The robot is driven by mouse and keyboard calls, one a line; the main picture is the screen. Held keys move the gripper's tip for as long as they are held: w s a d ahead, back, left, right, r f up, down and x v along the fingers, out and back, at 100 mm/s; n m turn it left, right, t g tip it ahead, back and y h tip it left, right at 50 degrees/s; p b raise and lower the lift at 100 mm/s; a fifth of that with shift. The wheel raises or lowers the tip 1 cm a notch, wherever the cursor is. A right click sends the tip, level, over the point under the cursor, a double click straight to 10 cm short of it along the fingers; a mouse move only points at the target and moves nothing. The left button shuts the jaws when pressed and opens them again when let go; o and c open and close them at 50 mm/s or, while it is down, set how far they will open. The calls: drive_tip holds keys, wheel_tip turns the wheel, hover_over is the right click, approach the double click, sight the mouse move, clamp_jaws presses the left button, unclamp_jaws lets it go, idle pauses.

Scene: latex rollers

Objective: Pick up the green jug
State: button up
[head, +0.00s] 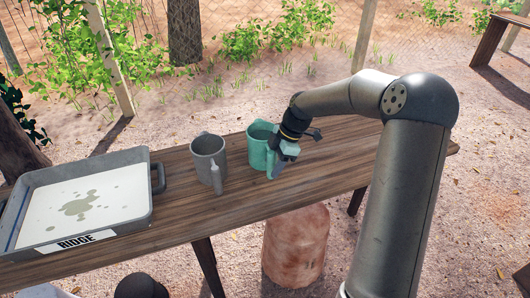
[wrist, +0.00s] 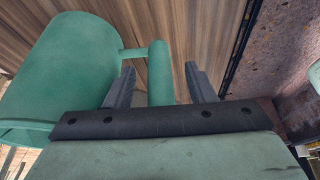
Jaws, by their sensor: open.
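The green jug (head: 260,146) stands upright on the wooden table, right of the grey jug in the head view. In the wrist view the green jug (wrist: 62,75) fills the left side, with its handle (wrist: 159,72) standing out to the right. My gripper (head: 277,171) is at the jug's near right side. Its two fingers (wrist: 155,85) are apart, one on each side of the handle, and the handle lies between them. I cannot tell whether either finger touches the handle.
A grey jug (head: 208,158) stands close to the left of the green jug. A grey tray (head: 151,190) with a white, stained bottom and a "RIDGE" label lies at the table's left end. The wooden table (head: 185,229) is bare along its front and right.

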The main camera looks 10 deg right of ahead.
clamp_jaws()
